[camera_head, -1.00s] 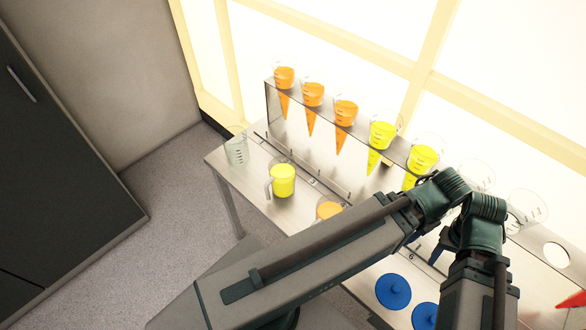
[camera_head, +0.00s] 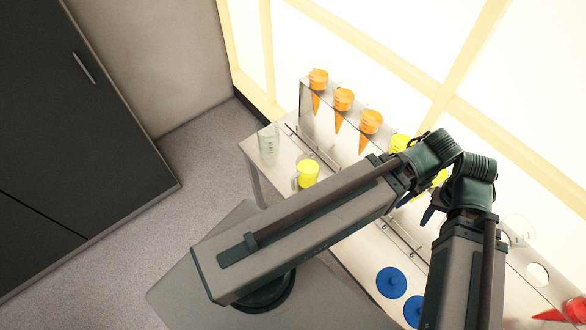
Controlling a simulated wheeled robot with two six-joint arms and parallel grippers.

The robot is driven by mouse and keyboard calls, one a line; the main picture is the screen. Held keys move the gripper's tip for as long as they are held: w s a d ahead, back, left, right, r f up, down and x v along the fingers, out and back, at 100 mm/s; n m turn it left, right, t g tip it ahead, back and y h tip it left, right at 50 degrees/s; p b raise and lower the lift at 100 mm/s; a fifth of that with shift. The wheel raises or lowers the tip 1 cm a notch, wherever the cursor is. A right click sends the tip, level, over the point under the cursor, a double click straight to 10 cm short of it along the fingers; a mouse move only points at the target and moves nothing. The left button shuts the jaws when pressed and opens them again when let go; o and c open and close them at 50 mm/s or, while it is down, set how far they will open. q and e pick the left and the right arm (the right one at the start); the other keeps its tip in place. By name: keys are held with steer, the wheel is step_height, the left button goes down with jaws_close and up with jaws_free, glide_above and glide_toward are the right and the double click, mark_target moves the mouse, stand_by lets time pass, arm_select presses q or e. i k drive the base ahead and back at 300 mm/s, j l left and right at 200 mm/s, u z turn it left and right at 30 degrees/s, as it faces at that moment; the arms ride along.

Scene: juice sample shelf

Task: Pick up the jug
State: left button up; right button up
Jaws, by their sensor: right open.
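A clear jug with yellow juice (camera_head: 309,174) stands upright on the table (camera_head: 262,158), left of my arm. An empty clear measuring vessel (camera_head: 268,143) stands at the table's far left corner. My right gripper (camera_head: 416,209) is mostly hidden behind the arm's joints; only blue finger parts show below them. It is open, right of the yellow jug and apart from it. I cannot see anything between its fingers. My left gripper is not in view.
A raised rack (camera_head: 322,129) holds several orange cones (camera_head: 343,98) and yellow ones (camera_head: 400,142), partly covered by my arm. Blue discs (camera_head: 391,282) lie at the front. A red pointed thing (camera_head: 574,309) is at the lower right. Dark cabinets (camera_head: 80,130) stand left; floor between is clear.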

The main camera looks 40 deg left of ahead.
mark_target(309, 165)
steer(key=j+u, duration=0.1)
steer(key=u, duration=0.3)
steer(key=i+j+u, duration=0.1)
steer(key=u, duration=0.3)
steer(key=i+j+u, duration=0.1)
steer(key=u, duration=0.25)
